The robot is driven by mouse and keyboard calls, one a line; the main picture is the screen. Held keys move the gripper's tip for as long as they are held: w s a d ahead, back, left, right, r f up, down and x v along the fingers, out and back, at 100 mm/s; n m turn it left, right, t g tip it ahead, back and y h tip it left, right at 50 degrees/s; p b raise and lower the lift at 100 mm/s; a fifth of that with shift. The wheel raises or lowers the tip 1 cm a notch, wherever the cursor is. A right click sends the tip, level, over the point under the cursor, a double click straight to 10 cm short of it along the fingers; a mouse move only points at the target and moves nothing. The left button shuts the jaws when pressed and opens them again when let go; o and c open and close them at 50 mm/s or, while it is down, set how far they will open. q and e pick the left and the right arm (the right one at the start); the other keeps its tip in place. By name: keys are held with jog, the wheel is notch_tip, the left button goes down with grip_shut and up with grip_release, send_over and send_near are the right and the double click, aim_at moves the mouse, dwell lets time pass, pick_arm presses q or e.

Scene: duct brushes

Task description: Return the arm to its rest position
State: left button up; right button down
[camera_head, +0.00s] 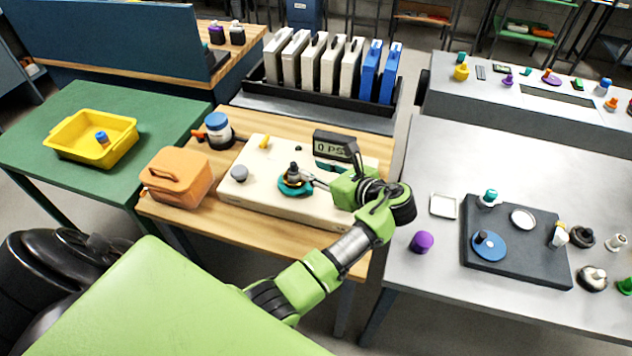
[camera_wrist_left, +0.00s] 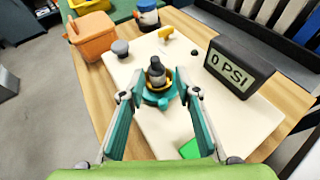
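My left gripper (camera_head: 317,174) is over the cream board on the wooden table. In the left wrist view its two teal fingers (camera_wrist_left: 158,95) are spread apart, with nothing clamped between them. A teal round fitting with a dark, grey-banded knob (camera_wrist_left: 157,75) stands upright on the board, just beyond and between the fingertips. It also shows in the head view (camera_head: 293,176), left of the gripper. I cannot tell whether a fingertip touches it. My green left arm (camera_head: 320,270) reaches across the table's front edge. My right gripper is not in view.
The cream board (camera_head: 260,198) carries a dark display reading 0 PSI (camera_wrist_left: 229,67), a grey knob (camera_head: 239,173) and a yellow handle (camera_head: 264,142). An orange case (camera_head: 177,177) and blue-white jar (camera_head: 218,128) stand left. A black rack (camera_head: 262,86) of panels stands behind.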

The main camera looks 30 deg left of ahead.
pick_arm(q)
jog(key=shift+r, duration=0.55)
